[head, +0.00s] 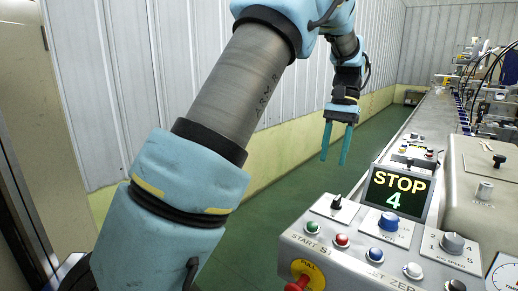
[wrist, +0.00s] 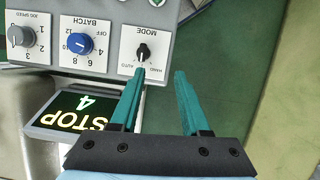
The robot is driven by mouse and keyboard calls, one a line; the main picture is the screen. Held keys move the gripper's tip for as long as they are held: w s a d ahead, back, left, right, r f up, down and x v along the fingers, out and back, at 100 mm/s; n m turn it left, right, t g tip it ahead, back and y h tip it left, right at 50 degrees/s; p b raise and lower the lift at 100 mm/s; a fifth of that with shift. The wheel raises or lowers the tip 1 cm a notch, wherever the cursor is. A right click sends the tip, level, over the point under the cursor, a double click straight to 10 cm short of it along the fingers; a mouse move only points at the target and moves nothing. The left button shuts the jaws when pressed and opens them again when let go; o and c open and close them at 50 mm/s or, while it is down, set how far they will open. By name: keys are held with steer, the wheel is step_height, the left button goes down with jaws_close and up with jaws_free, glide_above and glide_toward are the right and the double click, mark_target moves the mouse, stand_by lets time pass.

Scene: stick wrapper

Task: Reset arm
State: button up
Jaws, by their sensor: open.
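My gripper (head: 336,143) hangs from my raised arm to the left of the machine's control panel, its two teal fingers pointing down. It is open and nothing is between the fingers. In the wrist view my gripper (wrist: 162,76) shows its fingers apart, over the green floor. The left fingertip appears close to the black mode knob (wrist: 143,52) in that view; I cannot tell whether they touch. The knob also shows in the head view (head: 337,202). The display (head: 397,193) reads STOP and 4.
The control panel (head: 372,267) carries green, red, blue and white buttons, knobs and a red pull knob (head: 298,284). The long machine (head: 418,118) runs back on the right. Green floor (head: 280,215) lies open between it and the corrugated wall (head: 110,80).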

steer(key=a+f+n+t+h, duration=0.1)
steer(key=a+f+n, duration=0.15)
steer(key=a, duration=0.65)
steer(key=a+f+n+t+h, duration=0.1)
steer(key=a+f+n, duration=0.15)
steer(key=a, duration=0.75)
steer(key=s+a+f+n+t, duration=0.1)
steer(key=s+a+f+t, duration=0.1)
steer(key=s+a+f, duration=0.3)
steer(key=s+a, duration=0.3)
steer(key=a, duration=0.3)
steer(key=shift+s+f+n+t+h, duration=0.3)
steer(key=shift+s+f+t, duration=0.05)
steer(key=shift+f+t, duration=0.05)
steer(key=shift+a, duration=0.1)
